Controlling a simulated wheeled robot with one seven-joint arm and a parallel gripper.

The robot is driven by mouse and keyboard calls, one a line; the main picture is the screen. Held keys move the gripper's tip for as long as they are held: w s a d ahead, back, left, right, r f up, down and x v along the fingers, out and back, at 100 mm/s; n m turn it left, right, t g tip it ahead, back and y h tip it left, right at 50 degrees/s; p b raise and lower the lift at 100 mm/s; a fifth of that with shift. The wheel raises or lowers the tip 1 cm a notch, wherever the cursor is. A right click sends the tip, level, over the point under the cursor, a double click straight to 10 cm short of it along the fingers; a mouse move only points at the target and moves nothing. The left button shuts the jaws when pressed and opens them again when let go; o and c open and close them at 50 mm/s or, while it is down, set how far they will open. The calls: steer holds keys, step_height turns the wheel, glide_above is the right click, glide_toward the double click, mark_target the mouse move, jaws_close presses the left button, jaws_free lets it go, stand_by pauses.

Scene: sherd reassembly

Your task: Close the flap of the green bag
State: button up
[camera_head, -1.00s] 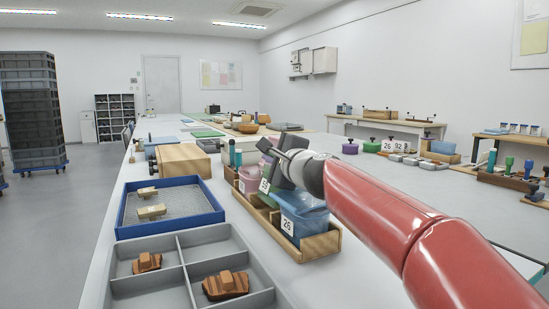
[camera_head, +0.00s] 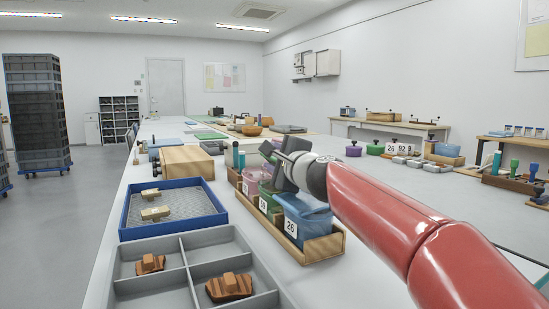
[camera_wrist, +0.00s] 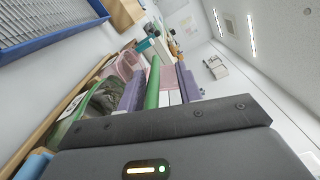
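The green bag (camera_head: 265,193) stands in the wooden tray between the pink bag (camera_head: 250,180) and the blue bag (camera_head: 306,217). In the wrist view the green bag (camera_wrist: 80,116) gapes open, with something dark inside. Its green flap (camera_wrist: 153,84) stands up between the fingers of my gripper (camera_wrist: 163,88). The fingers are apart; the flap is close to the left finger, and a gap shows beside the right one. Whether the flap touches a finger I cannot tell. In the head view my gripper (camera_head: 276,160) is over the green bag and hides its top.
The wooden tray (camera_head: 322,249) has the blue bag at its near end. To its left are a blue-rimmed tray (camera_head: 124,234) with small pieces, a grey divided tray (camera_head: 178,268) with brown sherds and a wooden box (camera_head: 187,160). Bare white tabletop runs between them.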

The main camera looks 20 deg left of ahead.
steer(key=b+v, duration=0.3)
steer(key=v, duration=0.4)
steer(key=shift+s+d, duration=0.25)
steer(key=shift+d, duration=0.05)
steer(key=shift+d, duration=0.1)
steer(key=shift+b+v, duration=1.2)
steer(key=shift+v, duration=3.2)
steer(key=shift+r, duration=0.15)
